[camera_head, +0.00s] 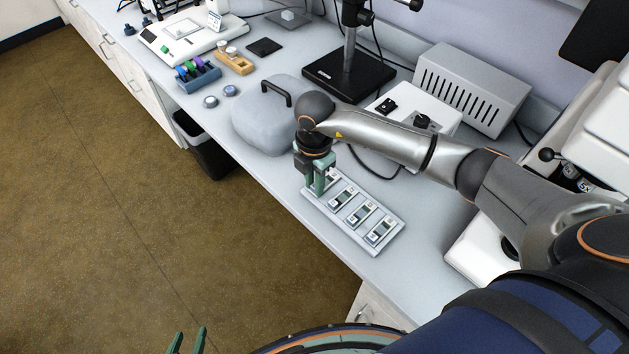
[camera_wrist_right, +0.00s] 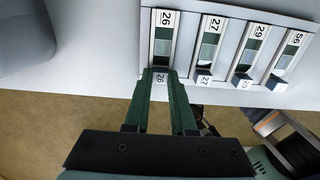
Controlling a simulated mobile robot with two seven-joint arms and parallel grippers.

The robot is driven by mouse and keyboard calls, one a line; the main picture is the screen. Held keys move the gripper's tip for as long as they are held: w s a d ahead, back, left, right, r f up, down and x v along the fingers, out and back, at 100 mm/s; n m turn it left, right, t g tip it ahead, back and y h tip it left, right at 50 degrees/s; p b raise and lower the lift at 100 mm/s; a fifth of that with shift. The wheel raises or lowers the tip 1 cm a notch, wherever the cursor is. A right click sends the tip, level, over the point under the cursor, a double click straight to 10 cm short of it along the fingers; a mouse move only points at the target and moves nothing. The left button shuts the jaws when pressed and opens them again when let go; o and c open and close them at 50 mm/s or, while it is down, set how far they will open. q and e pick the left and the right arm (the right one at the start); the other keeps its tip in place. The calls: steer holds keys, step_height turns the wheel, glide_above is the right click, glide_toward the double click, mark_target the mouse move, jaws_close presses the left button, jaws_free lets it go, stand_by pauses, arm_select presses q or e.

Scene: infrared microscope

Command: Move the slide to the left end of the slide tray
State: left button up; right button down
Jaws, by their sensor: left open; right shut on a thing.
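The slide tray (camera_head: 388,250) is a long pale rack on the bench, holding several slides in slots side by side. In the right wrist view the tray (camera_wrist_right: 245,8) carries the labels 26, 27, 29 and 56. My right gripper (camera_head: 320,192) points down over the left end of the tray. It is shut on the slide labelled 26 (camera_wrist_right: 161,77), at the leftmost slot. I cannot tell whether this slide is fully seated. The fingers hide part of it in the head view. My left gripper (camera_head: 187,342) is open and empty at the bottom edge, away from the bench.
A grey covered case with a handle (camera_head: 262,122) stands close to the left of my right gripper. A white control box (camera_head: 440,115) and a vented grey box (camera_head: 472,85) are behind the arm. A microscope (camera_head: 590,180) stands at right. The bench's front edge runs close to the tray.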

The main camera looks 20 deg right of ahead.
steer(key=shift+f, duration=0.15)
steer(key=c, duration=0.7)
jaws_free()
steer(key=shift+o, duration=0.5)
steer(key=o, duration=0.3)
step_height(320, 180, up, 6)
steer(key=p, duration=0.5)
